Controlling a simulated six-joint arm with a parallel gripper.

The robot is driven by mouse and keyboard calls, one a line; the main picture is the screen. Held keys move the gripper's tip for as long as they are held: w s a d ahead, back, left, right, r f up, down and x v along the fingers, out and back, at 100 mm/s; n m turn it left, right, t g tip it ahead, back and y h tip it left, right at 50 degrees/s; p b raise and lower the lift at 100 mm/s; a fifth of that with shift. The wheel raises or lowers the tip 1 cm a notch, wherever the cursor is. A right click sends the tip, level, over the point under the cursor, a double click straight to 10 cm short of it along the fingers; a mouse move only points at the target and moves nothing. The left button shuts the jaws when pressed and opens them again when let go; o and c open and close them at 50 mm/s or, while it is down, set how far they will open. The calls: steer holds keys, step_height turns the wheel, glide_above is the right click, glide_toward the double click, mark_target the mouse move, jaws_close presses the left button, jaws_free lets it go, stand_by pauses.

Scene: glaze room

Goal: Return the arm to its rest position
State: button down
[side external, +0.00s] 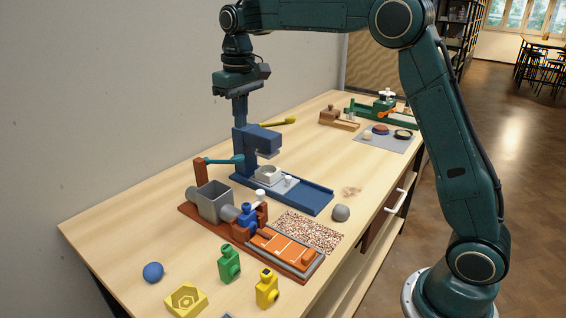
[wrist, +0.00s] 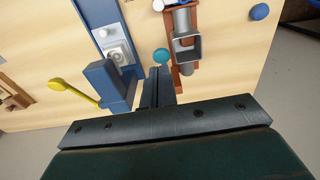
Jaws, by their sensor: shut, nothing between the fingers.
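My gripper (side external: 240,114) hangs fingers down over the back left of the table (side external: 110,236), at the top of the blue press (side external: 262,138). In the wrist view my gripper (wrist: 160,76) is shut and empty, its two fingers together. The press stands beside the fingers there, with its yellow lever (wrist: 72,92) to the left. The teal knob (wrist: 162,57) of another lever shows just past the fingertips. Whether the fingers touch the press cannot be told.
A red-brown extruder base (side external: 188,209) carries a grey hopper (side external: 214,201). A grey lump (side external: 341,213) sits near the right edge. A wall (side external: 90,90) rises behind.

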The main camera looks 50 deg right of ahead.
steer(key=s+r+t, duration=0.1)
steer(key=s+r, duration=0.2)
steer(key=s, duration=0.6)
steer(key=s+r+t, duration=0.2)
steer(key=s, duration=0.6)
steer(key=s+f+t, duration=0.1)
steer(key=s+f, duration=0.2)
steer(key=s, duration=0.5)
steer(key=s+a+f+t, duration=0.1)
steer(key=s+f, duration=0.3)
steer(key=s, duration=0.4)
